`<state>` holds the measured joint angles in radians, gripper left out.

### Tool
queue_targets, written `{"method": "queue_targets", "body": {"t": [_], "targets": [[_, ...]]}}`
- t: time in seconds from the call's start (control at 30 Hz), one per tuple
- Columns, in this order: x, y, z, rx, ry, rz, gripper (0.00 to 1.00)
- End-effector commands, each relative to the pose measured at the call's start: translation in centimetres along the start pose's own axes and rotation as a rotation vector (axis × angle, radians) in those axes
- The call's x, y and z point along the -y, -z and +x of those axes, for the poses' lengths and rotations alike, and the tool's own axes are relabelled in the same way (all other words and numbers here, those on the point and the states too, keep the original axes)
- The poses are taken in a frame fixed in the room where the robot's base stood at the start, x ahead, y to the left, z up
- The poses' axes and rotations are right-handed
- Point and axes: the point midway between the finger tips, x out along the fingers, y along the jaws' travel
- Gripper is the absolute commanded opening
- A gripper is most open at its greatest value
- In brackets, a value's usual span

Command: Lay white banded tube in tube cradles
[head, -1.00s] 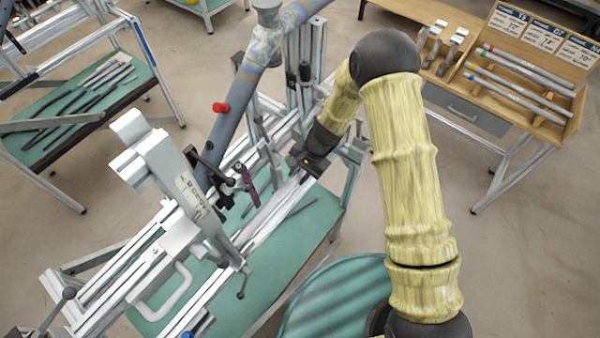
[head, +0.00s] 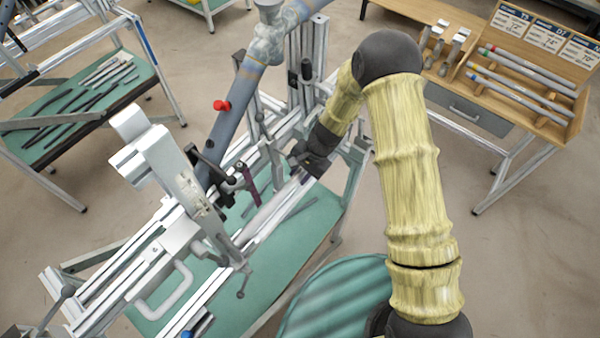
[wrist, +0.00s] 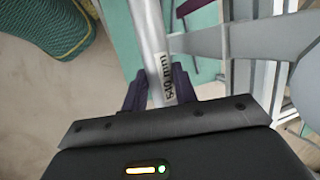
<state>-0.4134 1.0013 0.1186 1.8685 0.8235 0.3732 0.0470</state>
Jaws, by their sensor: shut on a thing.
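My gripper (head: 303,172) is low over the right part of the frame jig. In the wrist view its dark purple fingers (wrist: 160,90) are shut on a pale grey tube (wrist: 150,38) with a printed length label that seems to end in "mm". The tube runs away from the fingers, and in the head view it appears as a pale bar (head: 265,212) slanting down to the left along the jig. No white band is clear on it. The cradles cannot be made out, and whether the tube touches any support is unclear.
A thick blue-grey post (head: 228,115) with a red knob (head: 221,105) and black clamps (head: 222,180) stands left of my gripper. A white clamp block (head: 150,160) is further left. A wooden rack (head: 525,85) with banded tubes is at the right. Open floor lies between.

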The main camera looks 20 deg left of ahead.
Motion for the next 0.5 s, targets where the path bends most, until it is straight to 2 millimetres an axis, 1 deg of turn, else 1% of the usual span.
{"method": "queue_targets", "body": {"t": [0.17,0.2,0.27,0.3,0.33,0.5], "targets": [[0.04,0.02,0.01,0.000,0.001,0.000,0.00],[0.04,0.01,0.01,0.000,0.001,0.000,0.32],[0.04,0.01,0.01,0.000,0.001,0.000,0.44],[0.04,0.01,0.01,0.000,0.001,0.000,0.52],[0.03,0.01,0.01,0.000,0.001,0.000,0.54],[0.02,0.01,0.03,0.000,0.001,0.000,0.54]]}}
